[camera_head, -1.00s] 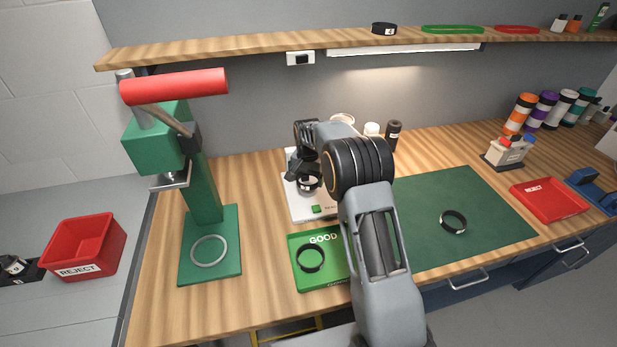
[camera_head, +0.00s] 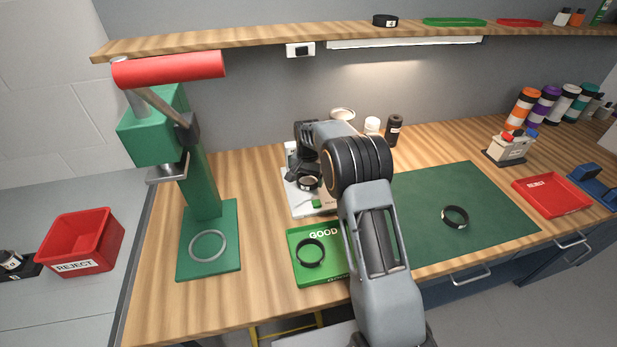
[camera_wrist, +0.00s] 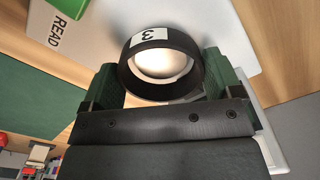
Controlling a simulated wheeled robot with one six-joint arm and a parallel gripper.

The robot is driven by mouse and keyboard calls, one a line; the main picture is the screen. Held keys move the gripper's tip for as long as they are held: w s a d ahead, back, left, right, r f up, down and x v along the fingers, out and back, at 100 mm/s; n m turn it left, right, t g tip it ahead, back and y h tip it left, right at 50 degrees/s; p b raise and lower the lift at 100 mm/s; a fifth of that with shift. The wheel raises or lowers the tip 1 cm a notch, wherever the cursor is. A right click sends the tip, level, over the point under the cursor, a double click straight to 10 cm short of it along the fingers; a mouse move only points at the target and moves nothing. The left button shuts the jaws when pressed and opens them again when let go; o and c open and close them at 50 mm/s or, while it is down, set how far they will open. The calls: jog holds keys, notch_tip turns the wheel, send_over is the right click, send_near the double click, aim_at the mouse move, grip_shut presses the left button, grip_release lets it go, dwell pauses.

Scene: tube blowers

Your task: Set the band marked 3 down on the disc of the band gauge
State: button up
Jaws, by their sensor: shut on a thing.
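The band marked 3 (camera_wrist: 134,77) is a black ring with a white label. My gripper (camera_wrist: 165,88) is shut on it, with a green-padded finger on either side. A pale round surface (camera_wrist: 165,62), apparently the gauge's disc, shows through the ring. I cannot tell whether the band touches it. In the head view the band (camera_head: 309,183) is over the white band gauge (camera_head: 299,207), and my gripper (camera_head: 304,168) is above it. My arm hides part of the gauge. The gauge's white body with the word READ (camera_wrist: 98,42) also shows in the wrist view.
A green GOOD tray (camera_head: 303,279) holding a black band (camera_head: 309,253) is in front of the gauge. A green press (camera_head: 203,190) stands at left. Another black band (camera_head: 455,217) lies on the green mat (camera_head: 410,252) at right. A red REJECT tray (camera_head: 551,195) is farther right.

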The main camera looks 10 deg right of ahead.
jog(key=shift+f+b, duration=0.35)
jog(key=shift+f, duration=0.25)
jog(key=o, duration=0.7)
notch_tip(320, 180, up, 14)
jog(key=shift+f+b, duration=0.1)
jog(key=shift+b, duration=0.35)
